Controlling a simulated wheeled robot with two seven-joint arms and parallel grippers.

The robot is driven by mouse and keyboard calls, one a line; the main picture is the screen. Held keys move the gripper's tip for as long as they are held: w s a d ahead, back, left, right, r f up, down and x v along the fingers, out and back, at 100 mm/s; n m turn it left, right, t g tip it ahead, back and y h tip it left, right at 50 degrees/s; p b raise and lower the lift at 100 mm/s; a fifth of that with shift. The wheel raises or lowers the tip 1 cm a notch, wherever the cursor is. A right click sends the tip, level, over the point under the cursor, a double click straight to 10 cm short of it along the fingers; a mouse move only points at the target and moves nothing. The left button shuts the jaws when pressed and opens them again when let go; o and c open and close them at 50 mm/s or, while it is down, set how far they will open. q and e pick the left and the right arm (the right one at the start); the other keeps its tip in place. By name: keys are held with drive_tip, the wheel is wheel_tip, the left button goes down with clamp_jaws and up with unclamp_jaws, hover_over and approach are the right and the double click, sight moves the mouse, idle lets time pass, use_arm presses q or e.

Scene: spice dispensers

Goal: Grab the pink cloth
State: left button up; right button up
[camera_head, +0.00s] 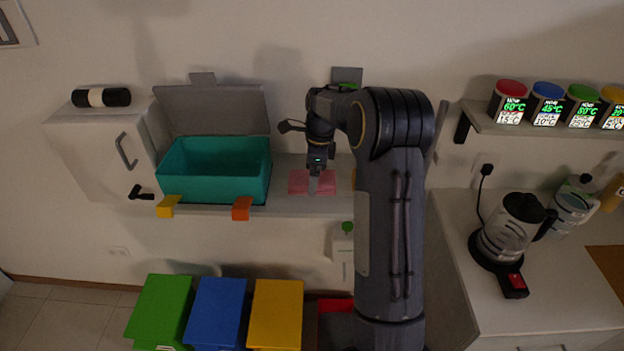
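The pink cloth (298,182) lies flat on the shelf (285,207), to the right of a teal box. My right arm reaches up from the bottom, right of centre, and bends over to the left. My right gripper (313,185) points down over the middle of the cloth and hides part of it. I cannot tell whether its fingers touch the cloth or how far apart they are. My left gripper is not in view.
The teal box (215,170) stands close to the left of the cloth. Yellow (168,207) and orange (242,208) clips sit at the shelf's front edge. Green, blue and yellow bins (275,310) stand below. A coffee maker (508,235) stands on the right counter; spice dispensers (507,101) are above.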

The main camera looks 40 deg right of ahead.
wheel_tip(320, 180, down, 2)
drive_tip(key=shift+w+a, duration=0.1)
drive_tip(key=c, duration=1.1)
drive_tip(key=shift+r, duration=0.1)
